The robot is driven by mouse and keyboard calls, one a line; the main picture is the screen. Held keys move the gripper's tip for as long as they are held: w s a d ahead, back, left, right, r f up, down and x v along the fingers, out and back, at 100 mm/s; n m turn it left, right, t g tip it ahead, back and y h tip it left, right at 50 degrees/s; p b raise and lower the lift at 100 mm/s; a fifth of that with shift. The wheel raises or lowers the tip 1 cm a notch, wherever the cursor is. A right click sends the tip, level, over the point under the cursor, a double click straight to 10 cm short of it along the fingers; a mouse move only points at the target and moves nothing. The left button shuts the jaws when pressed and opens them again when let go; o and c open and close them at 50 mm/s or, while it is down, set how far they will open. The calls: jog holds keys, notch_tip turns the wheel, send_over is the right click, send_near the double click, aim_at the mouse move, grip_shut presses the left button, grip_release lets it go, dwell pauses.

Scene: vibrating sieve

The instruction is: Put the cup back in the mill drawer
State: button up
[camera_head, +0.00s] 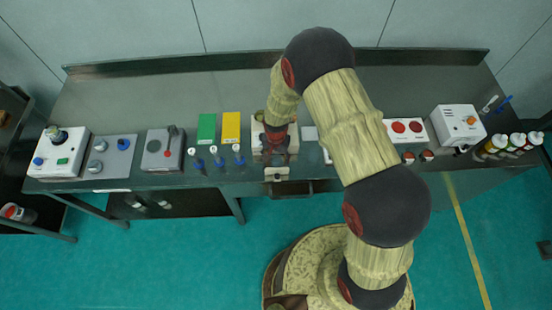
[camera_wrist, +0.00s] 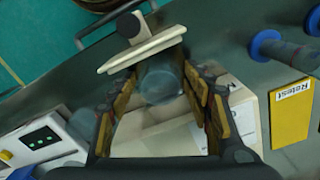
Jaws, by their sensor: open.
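The mill (camera_head: 257,130) is a cream box near the middle of the bench, partly hidden by my arm. Its drawer (camera_head: 276,173) sticks out toward the front edge. In the wrist view the drawer's cream front (camera_wrist: 143,50) and dark handle show at the top. A dark, see-through cup (camera_wrist: 160,82) sits just behind that front, apparently in the drawer; its base is hidden. My gripper (camera_wrist: 158,76) is open, with one finger on each side of the cup. I cannot tell whether the fingers touch it. In the head view my gripper (camera_head: 277,153) is over the drawer area.
A yellow "Retest" card (camera_wrist: 292,112) and blue-topped items (camera_wrist: 283,50) lie right of the mill in the wrist view. A white device (camera_wrist: 40,147) is at lower left.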

jog(key=shift+w+r, duration=0.1)
jog(key=shift+r, duration=0.45)
jog(key=s+d+r+n+t, duration=0.1)
jog(key=s+d+r, duration=0.15)
jog(key=r, duration=0.95)
jog(key=s+d+r+n+t, duration=0.1)
jog(key=d+r, duration=0.2)
jog(key=r, duration=0.8)
jog(key=s+d+r+t, duration=0.1)
jog(key=d+r, duration=0.2)
jog(key=r, duration=0.9)
jog(key=s+d+r+n+t, duration=0.1)
jog(key=s+d+r, duration=0.2)
jog(key=s+r, duration=0.2)
jog(key=s+d+r+n+t, duration=0.1)
jog(key=s+d+r+n, duration=0.1)
jog(key=s+r, duration=0.4)
jog(key=s, duration=0.4)
jog(key=shift+s+d+t+b, duration=0.3)
jog(key=shift+s+d, duration=0.1)
